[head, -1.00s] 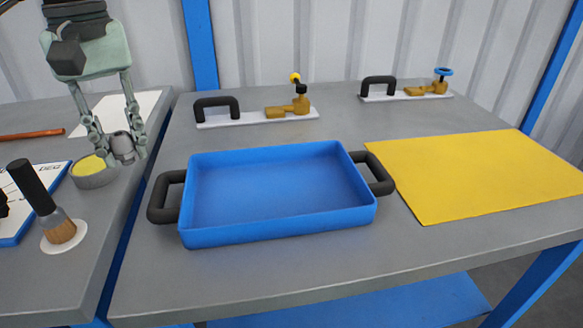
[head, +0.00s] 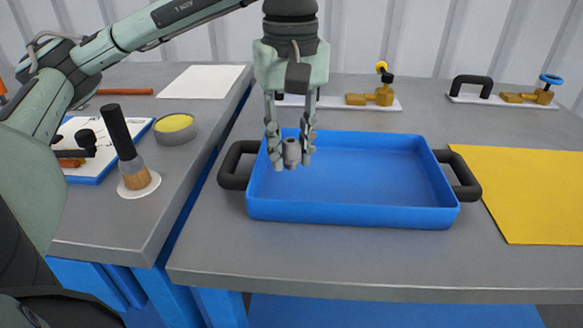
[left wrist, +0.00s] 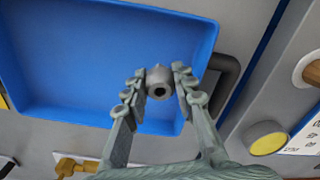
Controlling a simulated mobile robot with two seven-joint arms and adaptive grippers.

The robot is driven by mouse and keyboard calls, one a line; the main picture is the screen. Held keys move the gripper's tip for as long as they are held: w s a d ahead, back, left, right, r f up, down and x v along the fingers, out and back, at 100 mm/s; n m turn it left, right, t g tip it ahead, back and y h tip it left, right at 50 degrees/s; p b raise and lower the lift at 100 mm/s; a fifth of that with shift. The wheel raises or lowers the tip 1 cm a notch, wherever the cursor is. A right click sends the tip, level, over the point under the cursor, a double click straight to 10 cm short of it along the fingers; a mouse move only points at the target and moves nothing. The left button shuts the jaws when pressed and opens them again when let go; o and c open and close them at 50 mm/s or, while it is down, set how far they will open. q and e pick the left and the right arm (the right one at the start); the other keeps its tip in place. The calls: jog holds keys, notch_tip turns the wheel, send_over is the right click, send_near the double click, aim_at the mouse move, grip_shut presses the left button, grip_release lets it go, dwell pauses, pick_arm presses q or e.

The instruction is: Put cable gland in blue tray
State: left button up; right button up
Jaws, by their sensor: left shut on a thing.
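The cable gland (head: 291,153) is a small grey metal piece with a hole in its end. My left gripper (head: 290,150) is shut on it, fingers pointing down, over the left part of the blue tray (head: 350,213). In the left wrist view the cable gland (left wrist: 159,84) sits between the two fingertips of the left gripper (left wrist: 160,85), with the blue tray floor behind it. The tray is empty and has a black handle at each end. I cannot tell exactly how high the gland is above the tray floor. My right gripper is not in view.
A yellow sheet (head: 530,190) lies right of the tray. Valve fittings on white plates (head: 505,101) stand behind it. On the left table are a brush (head: 130,155), a round tin (head: 174,128), a blue clipboard (head: 92,177) and a white sheet (head: 204,81).

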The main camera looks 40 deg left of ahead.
aim_at(292, 168)
pick_arm(q)
notch_tip(292, 168, down, 4)
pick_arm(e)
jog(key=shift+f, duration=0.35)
pick_arm(q)
jog(key=shift+f, duration=0.1)
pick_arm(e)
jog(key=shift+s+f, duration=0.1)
pick_arm(q)
jog(key=shift+f, duration=0.1)
jog(key=o, duration=1)
jog(key=shift+c, duration=0.2)
jog(key=shift+o, duration=0.4)
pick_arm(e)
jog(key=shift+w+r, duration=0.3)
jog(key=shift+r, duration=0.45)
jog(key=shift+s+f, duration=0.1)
